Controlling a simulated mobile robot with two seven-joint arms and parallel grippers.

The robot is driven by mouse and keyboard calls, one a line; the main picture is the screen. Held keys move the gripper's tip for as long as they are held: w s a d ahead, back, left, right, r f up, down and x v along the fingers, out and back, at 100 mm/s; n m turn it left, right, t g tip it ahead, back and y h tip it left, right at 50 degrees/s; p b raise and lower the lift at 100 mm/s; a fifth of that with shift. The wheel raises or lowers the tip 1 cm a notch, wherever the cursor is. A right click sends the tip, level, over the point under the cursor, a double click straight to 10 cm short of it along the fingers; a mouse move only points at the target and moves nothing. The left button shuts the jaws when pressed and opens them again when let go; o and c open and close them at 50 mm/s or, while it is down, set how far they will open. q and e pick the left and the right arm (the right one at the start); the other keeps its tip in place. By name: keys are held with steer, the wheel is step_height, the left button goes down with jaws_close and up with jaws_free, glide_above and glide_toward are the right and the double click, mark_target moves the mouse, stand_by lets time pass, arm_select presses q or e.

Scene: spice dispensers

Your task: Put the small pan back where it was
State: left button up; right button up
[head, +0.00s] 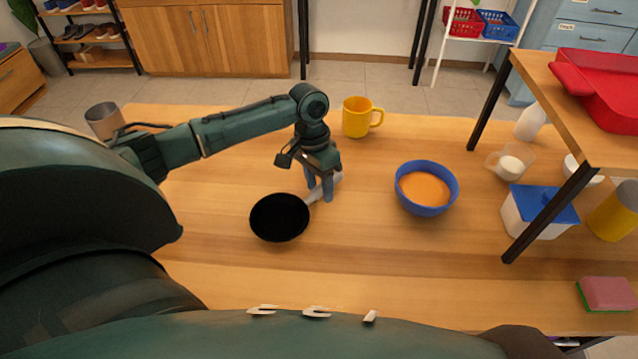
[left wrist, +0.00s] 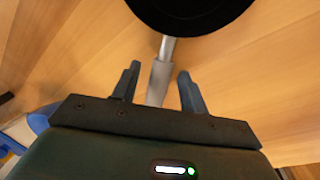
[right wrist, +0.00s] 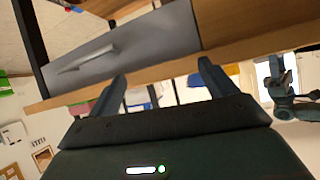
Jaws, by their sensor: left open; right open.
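The small pan (head: 279,218) has a black round bowl and a light grey handle (head: 324,189). It rests on the wooden table, left of the blue bowl. My left gripper (head: 319,194) is at the handle, pointing down. In the left wrist view the open fingers (left wrist: 156,88) stand on either side of the handle (left wrist: 160,80), with gaps on both sides, and the black pan (left wrist: 190,8) lies beyond the fingertips. My right gripper (right wrist: 163,75) is open and empty in the right wrist view, with a grey drawer front (right wrist: 120,50) beyond it.
A blue bowl (head: 426,206) with orange contents stands right of the pan. A yellow mug (head: 358,117) stands behind, and a metal cup (head: 104,121) at the back left. A raised shelf (head: 590,110) with a red case (head: 603,88) overhangs the right side. The front middle of the table (head: 370,270) is clear.

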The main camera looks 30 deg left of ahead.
arm_select(q)
step_height(320, 180, up, 12)
steer(key=w+a, duration=0.1)
steer(key=a, duration=0.1)
steer(key=shift+p, duration=0.35)
steer(key=shift+a+f, duration=0.1)
